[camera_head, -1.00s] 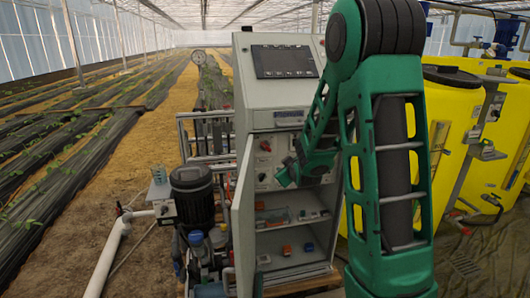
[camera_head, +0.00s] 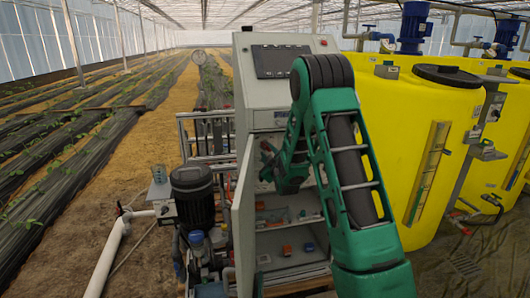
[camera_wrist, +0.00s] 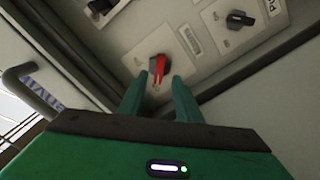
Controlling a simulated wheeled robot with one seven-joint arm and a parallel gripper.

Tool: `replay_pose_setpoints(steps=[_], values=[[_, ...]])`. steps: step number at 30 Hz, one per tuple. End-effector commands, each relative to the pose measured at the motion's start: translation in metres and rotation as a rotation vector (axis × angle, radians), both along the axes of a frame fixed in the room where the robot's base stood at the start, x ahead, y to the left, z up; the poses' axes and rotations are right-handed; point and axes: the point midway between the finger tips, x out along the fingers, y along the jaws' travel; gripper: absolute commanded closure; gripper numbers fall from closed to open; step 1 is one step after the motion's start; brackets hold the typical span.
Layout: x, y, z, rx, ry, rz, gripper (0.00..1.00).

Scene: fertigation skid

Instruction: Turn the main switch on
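A rotary switch with a red handle (camera_wrist: 158,68), which looks like the main switch, sits on a pale plate on the grey control panel. Its handle stands nearly upright in the wrist picture, slightly tilted. My gripper (camera_wrist: 159,84) is open, with one green finger on each side of the red handle's lower end. I cannot tell whether either finger touches it. In the head view my gripper (camera_head: 267,160) is at the left of the panel inside the cabinet (camera_head: 262,88), and my arm hides much of the panel.
The open cabinet door (camera_head: 243,205) stands close on the left. Shelves with small parts (camera_head: 290,248) lie below. Yellow tanks (camera_head: 405,130) stand at the right.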

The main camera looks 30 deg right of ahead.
Motion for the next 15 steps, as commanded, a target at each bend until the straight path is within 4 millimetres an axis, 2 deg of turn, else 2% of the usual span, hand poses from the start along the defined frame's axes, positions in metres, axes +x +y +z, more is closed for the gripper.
replay_pose_setpoints(steps=[6, 15], values=[[0.027, -0.009, 0.000, 0.000, 0.000, -0.001, 0.69], [0.037, -0.012, 0.000, 0.001, 0.001, -0.001, 0.69]])
